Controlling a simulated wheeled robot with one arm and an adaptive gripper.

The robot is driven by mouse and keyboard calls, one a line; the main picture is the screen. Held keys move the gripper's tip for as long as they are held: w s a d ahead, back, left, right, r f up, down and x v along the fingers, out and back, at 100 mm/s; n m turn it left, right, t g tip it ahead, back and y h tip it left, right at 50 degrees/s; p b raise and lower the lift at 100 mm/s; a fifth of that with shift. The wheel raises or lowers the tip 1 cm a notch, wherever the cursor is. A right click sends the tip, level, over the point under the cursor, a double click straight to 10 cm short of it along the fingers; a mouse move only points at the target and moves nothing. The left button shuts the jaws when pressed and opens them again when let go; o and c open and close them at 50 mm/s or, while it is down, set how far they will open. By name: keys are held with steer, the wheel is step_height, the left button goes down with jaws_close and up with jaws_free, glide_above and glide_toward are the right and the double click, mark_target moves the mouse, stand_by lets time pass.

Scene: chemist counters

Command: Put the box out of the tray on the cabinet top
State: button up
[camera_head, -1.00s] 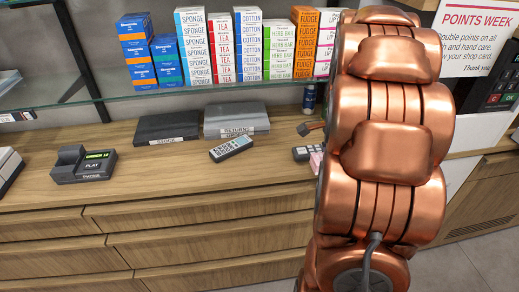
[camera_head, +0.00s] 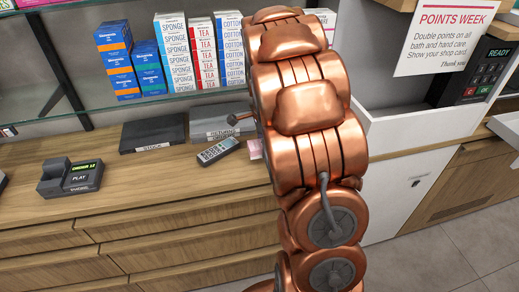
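My copper arm fills the middle of the view and hides most of my gripper. A small dark part (camera_head: 240,118) sticks out left of the arm and may belong to my gripper; its fingertips do not show. A small pale pink thing (camera_head: 255,148) shows at the arm's left edge, right of the remote. It may be the box, but I cannot tell whether it is held or resting. The wooden cabinet top (camera_head: 150,190) runs across the left and middle. I cannot make out the task's tray for sure; a pale edge (camera_head: 506,126) at the far right may be part of one.
On the cabinet top are a black device (camera_head: 72,178), a dark stock tray (camera_head: 152,134), a grey returns tray (camera_head: 215,122) and a remote (camera_head: 217,151). A glass shelf with product boxes (camera_head: 175,52) hangs above. A card reader (camera_head: 482,78) stands right.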

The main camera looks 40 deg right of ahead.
mark_target(260, 153)
steer(key=shift+w+a, duration=0.2)
steer(key=shift+w, duration=0.15)
steer(key=shift+w+a+f+p, duration=0.15)
steer(key=shift+f+p, duration=0.35)
steer(key=shift+f, duration=0.3)
steer(key=shift+w+a+f+p, duration=0.1)
steer(key=shift+f+p, duration=0.4)
steer(key=shift+f, duration=0.55)
steer(key=shift+f, duration=0.15)
steer(key=o, duration=1.2)
steer(key=shift+c, duration=0.2)
step_height(260, 153, up, 12)
steer(key=b, duration=0.3)
steer(key=shift+r, duration=0.2)
